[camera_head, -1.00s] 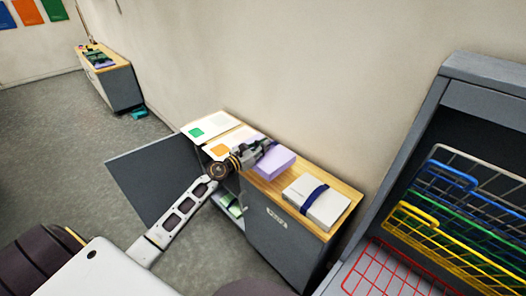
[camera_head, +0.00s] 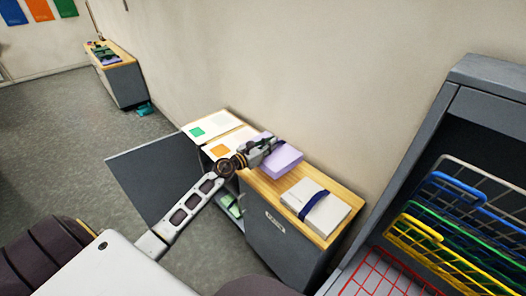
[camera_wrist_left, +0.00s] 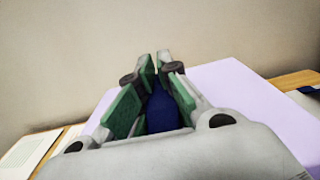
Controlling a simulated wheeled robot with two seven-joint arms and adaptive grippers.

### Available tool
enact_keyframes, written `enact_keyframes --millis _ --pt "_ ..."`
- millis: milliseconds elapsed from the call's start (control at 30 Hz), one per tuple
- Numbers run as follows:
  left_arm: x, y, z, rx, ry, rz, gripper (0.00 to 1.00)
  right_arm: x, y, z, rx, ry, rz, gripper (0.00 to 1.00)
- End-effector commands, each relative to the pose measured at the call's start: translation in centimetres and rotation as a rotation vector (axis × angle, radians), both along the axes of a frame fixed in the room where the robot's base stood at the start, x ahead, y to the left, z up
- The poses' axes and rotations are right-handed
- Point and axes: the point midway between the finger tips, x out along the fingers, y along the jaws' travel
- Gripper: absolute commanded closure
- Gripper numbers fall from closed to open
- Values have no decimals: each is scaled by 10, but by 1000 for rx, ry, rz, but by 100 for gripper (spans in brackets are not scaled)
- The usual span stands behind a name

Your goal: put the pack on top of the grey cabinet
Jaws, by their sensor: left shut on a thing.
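The pack that I hold is a purple block (camera_head: 286,159) with a dark blue band. My left gripper (camera_head: 268,146) is shut on its band, which also shows between the green finger pads in the left wrist view (camera_wrist_left: 162,108). The pack is over the wooden top (camera_head: 268,187) of the grey cabinet (camera_head: 272,238); I cannot tell whether it touches the top. A white pack (camera_head: 338,213) with a blue band lies on the right end of that top. My right gripper is not in view.
The cabinet's dark door (camera_head: 150,183) stands open at the left. White sheets with a green square (camera_head: 211,124) and an orange square (camera_head: 217,150) lie on the left part of the top. A grey rack with wire baskets (camera_head: 470,215) stands at the right. The wall is close behind.

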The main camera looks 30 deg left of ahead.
Motion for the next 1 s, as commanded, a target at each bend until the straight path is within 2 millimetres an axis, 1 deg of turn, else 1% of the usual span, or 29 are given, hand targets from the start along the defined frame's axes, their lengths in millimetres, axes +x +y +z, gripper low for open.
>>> enact_keyframes --millis 67,167,600,767,1000 --pt "1 0 -1 -2 -6 1 100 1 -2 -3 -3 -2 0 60" --pt "1 0 -9 -3 -5 2 100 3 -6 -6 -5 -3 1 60" --pt "1 0 -51 -3 -4 2 100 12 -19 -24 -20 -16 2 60" --pt "1 1 -56 -2 -6 2 100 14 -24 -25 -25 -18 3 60" --pt "1 1 -57 0 -6 1 100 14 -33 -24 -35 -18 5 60"
